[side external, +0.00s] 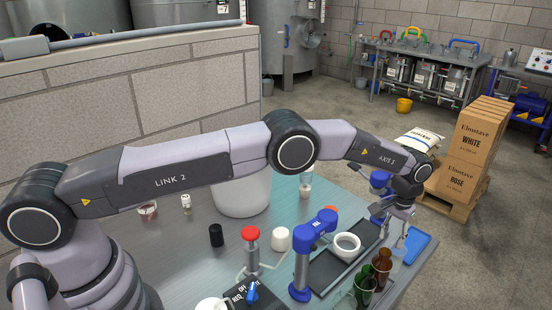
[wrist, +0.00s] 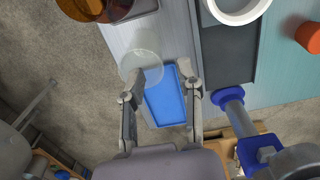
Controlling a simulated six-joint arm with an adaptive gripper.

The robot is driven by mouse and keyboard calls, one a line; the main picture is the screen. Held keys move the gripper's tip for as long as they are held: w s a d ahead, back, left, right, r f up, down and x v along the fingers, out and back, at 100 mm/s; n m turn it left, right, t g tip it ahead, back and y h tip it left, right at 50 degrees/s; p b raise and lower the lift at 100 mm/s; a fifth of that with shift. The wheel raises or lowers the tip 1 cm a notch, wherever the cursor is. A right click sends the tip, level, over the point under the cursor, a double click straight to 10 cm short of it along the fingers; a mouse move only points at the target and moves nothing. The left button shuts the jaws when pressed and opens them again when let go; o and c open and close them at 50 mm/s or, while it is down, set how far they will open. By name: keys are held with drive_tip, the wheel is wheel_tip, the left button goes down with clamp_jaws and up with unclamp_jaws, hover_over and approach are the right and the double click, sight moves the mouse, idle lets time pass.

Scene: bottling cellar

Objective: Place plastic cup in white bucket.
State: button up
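The clear plastic cup (wrist: 141,66) stands on the table near its edge, next to a blue tray (wrist: 172,105). In the wrist view its rim shows at the tip of the left finger; I cannot tell whether they touch. My gripper (wrist: 160,72) is open, with the blue tray showing between its fingers. In the side view my gripper (side external: 398,212) is above the table's right end, and the cup is hard to make out there. The white bucket (side external: 243,196) stands at the back of the table, its upper part hidden behind my arm.
A dark tray (side external: 327,272) holds a white ring-shaped piece (side external: 346,247). A blue-headed post (side external: 303,265) stands beside it. Brown (side external: 382,268) and green (side external: 365,284) bottles stand at the front edge. A red-topped device (side external: 251,245) and a black cylinder (side external: 216,235) are nearer the bucket.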

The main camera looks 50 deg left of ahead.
sight(390, 244)
wheel_tip(390, 244, down, 4)
drive_tip(key=shift+f, duration=0.25)
drive_tip(key=shift+c, duration=0.3)
clamp_jaws()
